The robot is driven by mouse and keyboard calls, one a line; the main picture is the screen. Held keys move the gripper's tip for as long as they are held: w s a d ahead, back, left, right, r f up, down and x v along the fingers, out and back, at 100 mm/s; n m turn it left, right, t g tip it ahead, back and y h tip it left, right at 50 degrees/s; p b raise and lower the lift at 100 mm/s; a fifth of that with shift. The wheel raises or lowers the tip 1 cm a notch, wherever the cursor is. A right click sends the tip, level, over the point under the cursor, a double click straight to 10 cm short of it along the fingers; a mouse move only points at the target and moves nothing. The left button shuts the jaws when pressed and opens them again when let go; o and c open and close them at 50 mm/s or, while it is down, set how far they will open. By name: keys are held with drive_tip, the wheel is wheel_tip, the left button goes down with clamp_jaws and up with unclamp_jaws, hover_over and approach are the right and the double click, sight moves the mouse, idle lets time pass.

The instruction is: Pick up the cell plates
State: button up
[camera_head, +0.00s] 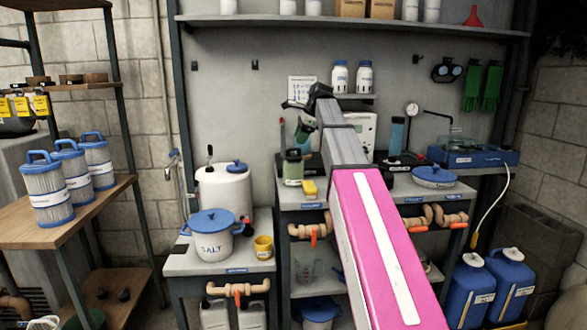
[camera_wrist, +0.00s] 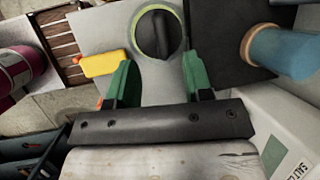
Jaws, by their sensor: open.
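My gripper (camera_head: 303,131) is open above the back bench, near a clear jar with a green rim (camera_head: 293,168). In the wrist view my gripper (camera_wrist: 160,64) shows two green fingers spread apart with nothing between them. The jar's green rim (camera_wrist: 137,37) is just beyond the fingertips, seen from above. A dark upright piece (camera_wrist: 157,34) stands inside that jar; it may be the cell plates, but I cannot make out separate plates. In the head view the jar's contents are unclear.
A blue-green cylinder (camera_wrist: 283,52) and a white box (camera_head: 362,128) stand to the right. A salt bucket (camera_head: 212,243) stands on the lower left table.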

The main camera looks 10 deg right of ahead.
drive_tip(key=x, duration=0.5)
drive_tip(key=shift+w+a+f, duration=0.1)
drive_tip(key=shift+a+f, duration=0.1)
drive_tip(key=shift+f, duration=0.1)
clamp_jaws()
